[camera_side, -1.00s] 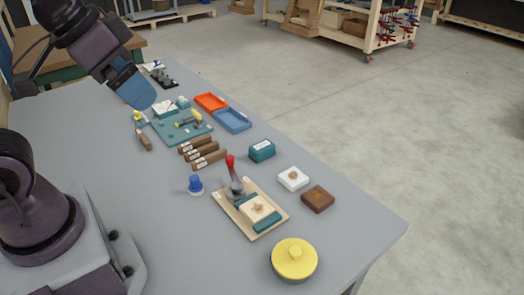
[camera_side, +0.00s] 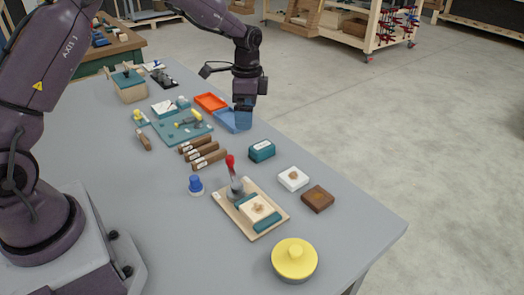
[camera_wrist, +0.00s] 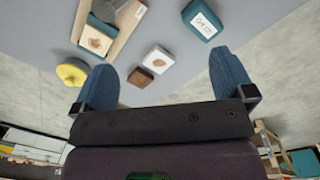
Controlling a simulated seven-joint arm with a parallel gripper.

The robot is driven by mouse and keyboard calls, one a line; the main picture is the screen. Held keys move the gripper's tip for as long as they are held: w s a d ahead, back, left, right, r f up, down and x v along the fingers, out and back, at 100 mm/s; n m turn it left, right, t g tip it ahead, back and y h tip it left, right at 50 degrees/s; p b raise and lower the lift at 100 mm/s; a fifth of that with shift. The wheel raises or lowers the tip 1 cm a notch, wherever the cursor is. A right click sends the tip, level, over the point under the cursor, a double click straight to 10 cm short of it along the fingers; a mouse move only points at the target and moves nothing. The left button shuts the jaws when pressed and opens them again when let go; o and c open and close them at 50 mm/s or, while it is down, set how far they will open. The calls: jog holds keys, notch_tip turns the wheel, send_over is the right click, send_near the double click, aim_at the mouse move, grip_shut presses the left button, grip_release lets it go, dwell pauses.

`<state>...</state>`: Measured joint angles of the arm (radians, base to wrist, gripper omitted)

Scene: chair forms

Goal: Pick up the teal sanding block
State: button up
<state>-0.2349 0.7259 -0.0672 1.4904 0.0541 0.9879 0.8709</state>
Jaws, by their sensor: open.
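A teal block with a white label, which looks like the teal sanding block (camera_side: 262,151), sits on the grey table near its right edge. It also shows in the wrist view (camera_wrist: 201,22) at the top, beyond the right finger. My gripper (camera_side: 243,118) has blue fingers and hangs over the blue tray, behind and left of the block in the side view. In the wrist view my gripper (camera_wrist: 162,62) is open, with nothing between its fingers. The gap between block and gripper is clear.
A white block (camera_side: 293,178) and a brown block (camera_side: 318,199) lie nearby. A wooden board (camera_side: 277,222) holds a red-tipped tool. Brown bars (camera_side: 209,159) lie left of the teal block. A blue tray (camera_side: 226,117), orange tray (camera_side: 210,102) and yellow round lid (camera_side: 294,261) also stand here.

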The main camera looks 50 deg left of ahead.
aim_at(262, 145)
jog(key=w+a+f+m, duration=0.35)
jog(key=w+m, duration=0.35)
jog(key=m, duration=0.3)
jog(key=shift+t, duration=0.3)
jog(key=f, duration=1.2)
jog(key=shift+s+d+f, duration=0.1)
jog(key=shift+d+f, duration=0.25)
jog(key=shift+d, duration=0.05)
jog(key=c, duration=0.8)
